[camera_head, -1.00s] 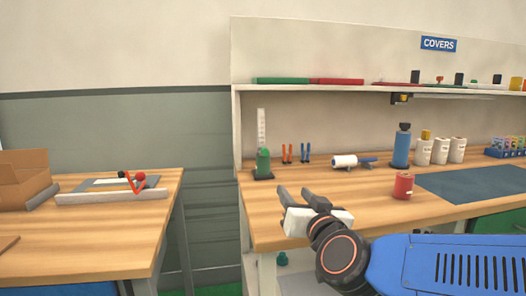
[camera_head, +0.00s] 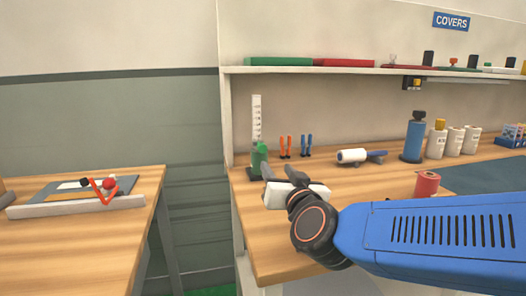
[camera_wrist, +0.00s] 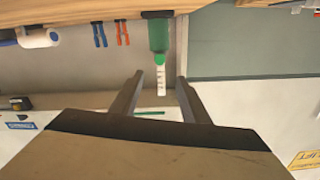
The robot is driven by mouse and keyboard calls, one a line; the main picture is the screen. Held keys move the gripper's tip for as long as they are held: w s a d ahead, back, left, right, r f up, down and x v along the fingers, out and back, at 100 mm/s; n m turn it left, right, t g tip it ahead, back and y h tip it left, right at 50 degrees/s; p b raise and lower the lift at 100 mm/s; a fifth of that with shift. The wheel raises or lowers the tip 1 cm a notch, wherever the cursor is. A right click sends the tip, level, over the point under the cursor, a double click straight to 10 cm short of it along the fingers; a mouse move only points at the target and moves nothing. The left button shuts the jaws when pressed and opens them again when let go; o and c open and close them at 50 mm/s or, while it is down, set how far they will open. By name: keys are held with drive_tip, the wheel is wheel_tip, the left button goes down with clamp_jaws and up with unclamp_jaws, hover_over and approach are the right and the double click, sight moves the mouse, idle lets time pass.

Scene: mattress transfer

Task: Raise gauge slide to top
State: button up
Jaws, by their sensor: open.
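The gauge has a white upright scale (camera_head: 257,122) and a green slide (camera_head: 260,158) at its lower end, on a dark base at the left end of the workbench. In the wrist view, which looks upside down, the green slide (camera_wrist: 158,36) and the white scale (camera_wrist: 161,82) show ahead, roughly in line with the space between the fingers. My gripper (camera_head: 278,173) is open and empty, over the bench just in front of and right of the gauge in the head view. It also shows in the wrist view (camera_wrist: 153,88). The fingers appear apart from the slide.
Orange pliers (camera_head: 286,147) and blue pliers (camera_head: 305,146) stand right of the gauge. A white roller (camera_head: 352,156), a blue bottle (camera_head: 415,138) and a red spool (camera_head: 427,185) are farther right. A shelf (camera_head: 330,71) runs above. A gap separates the left table (camera_head: 90,235).

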sight(263, 149)
drive_tip(key=x, duration=1.5)
drive_tip(key=shift+w+f, duration=0.1)
